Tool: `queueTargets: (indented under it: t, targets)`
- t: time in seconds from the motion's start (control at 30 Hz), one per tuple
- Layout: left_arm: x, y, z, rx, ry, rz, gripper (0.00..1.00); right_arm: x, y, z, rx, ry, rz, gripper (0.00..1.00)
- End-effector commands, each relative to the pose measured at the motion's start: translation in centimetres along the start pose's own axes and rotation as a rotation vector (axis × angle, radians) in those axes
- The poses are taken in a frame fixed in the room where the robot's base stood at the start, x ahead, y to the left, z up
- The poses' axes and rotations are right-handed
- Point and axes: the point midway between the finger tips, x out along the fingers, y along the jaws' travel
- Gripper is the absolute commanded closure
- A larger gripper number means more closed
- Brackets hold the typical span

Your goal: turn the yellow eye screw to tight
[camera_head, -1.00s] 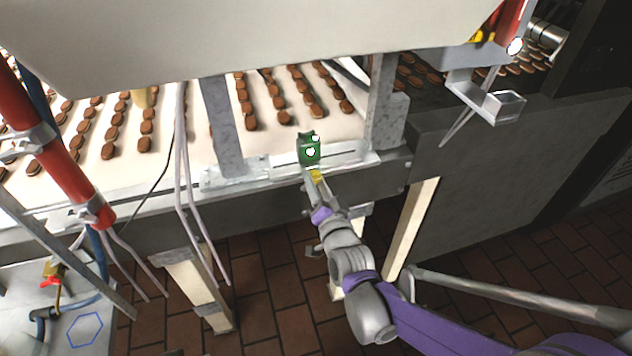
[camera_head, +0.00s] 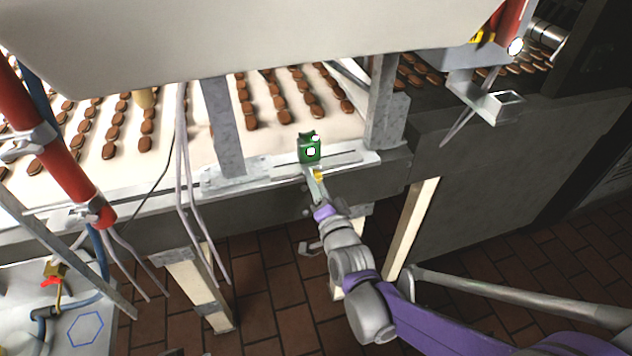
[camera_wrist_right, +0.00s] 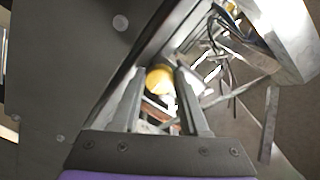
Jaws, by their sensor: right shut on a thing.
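The yellow eye screw (camera_head: 318,174) is on the front edge of the conveyor frame, just below a small green box (camera_head: 309,150). My right gripper (camera_head: 315,180) reaches up to it from below and is shut on it. In the right wrist view the yellow head (camera_wrist_right: 160,79) sits between the two fingers of my right gripper (camera_wrist_right: 160,88). The fingers hide part of the screw, and its thread is not visible. My left gripper is not in view.
Rows of brown biscuits lie on the white belt (camera_head: 180,125) behind the screw. Metal posts (camera_head: 222,130) stand on the frame to either side, under a large pale cover (camera_head: 220,35). Red pipe (camera_head: 62,165) and hanging cables are at the left. Brick floor lies below.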

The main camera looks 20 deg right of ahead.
Motion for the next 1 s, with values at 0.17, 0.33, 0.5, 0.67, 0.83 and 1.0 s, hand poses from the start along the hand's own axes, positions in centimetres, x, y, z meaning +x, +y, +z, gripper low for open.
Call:
queueTargets:
  t: [0.17,0.33,0.5,0.67,0.83,1.0]
  targets:
    - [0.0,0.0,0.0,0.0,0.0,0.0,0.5,0.0,0.0,0.0,0.001,0.0,0.0,0.29]
    - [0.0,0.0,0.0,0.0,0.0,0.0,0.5,0.0,0.0,0.0,0.0,0.0,0.0,0.26]
    - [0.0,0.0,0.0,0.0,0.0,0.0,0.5,-0.2,0.0,0.0,0.0,0.0,0.0,0.26]
    - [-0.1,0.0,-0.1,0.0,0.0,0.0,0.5,-1.9,0.0,0.0,0.001,0.0,0.0,0.26]
    - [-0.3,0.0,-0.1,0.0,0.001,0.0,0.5,-5.4,-0.1,0.0,0.0,0.0,0.0,0.26]
    - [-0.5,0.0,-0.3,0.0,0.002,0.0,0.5,-8.6,-0.1,0.0,0.001,0.0,0.0,0.26]
